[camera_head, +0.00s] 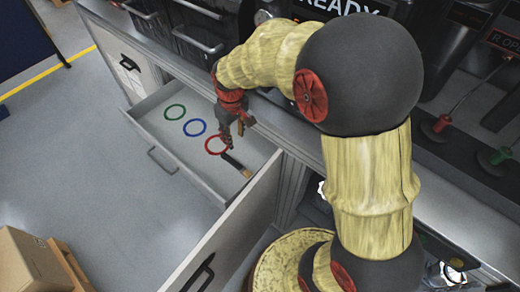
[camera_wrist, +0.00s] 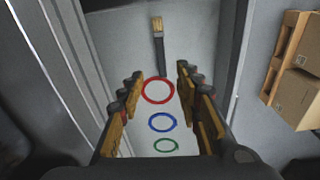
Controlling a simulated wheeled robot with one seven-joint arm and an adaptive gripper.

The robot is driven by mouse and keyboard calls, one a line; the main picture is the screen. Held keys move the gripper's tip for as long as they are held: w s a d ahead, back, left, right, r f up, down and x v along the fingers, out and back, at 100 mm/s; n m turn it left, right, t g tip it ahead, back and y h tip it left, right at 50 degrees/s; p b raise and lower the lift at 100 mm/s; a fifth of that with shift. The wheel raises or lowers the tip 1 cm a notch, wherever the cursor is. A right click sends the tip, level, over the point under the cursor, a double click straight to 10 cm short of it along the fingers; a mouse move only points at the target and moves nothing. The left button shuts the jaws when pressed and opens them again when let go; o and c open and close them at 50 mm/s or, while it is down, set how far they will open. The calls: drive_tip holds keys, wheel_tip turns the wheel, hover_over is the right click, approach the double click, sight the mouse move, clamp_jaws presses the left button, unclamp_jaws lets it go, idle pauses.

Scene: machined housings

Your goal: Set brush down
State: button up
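The brush (camera_head: 233,163) has a black handle and a tan bristle end. It lies in the open grey drawer (camera_head: 186,152), with its handle end close to the red ring (camera_head: 217,144). The brush also shows in the wrist view (camera_wrist: 159,50), beyond the fingertips, bristles pointing away from my gripper. My gripper (camera_head: 234,134) is above the drawer, over the red ring area. In the wrist view my gripper (camera_wrist: 160,80) has its fingers wide apart with nothing between them. I cannot tell the exact height of the fingertips above the drawer floor.
A blue ring (camera_head: 195,127) and a green ring (camera_head: 175,112) lie in line with the red ring. The drawer's walls and the counter edge (camera_head: 275,126) are close to my gripper. Cardboard boxes (camera_head: 28,262) stand on the floor at lower left.

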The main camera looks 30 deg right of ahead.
drive_tip(key=s+r+m+t, duration=0.2)
drive_tip(key=s+r, duration=0.7)
drive_tip(key=r, duration=0.4)
drive_tip(key=s+r+m+t, duration=0.1)
drive_tip(key=s+r, duration=0.4)
drive_tip(key=s, duration=0.8)
drive_tip(key=shift+d+m+t, duration=0.35)
drive_tip(key=shift+m+t, duration=0.05)
drive_tip(key=shift+t, duration=0.4)
drive_tip(key=shift+c, duration=0.3)
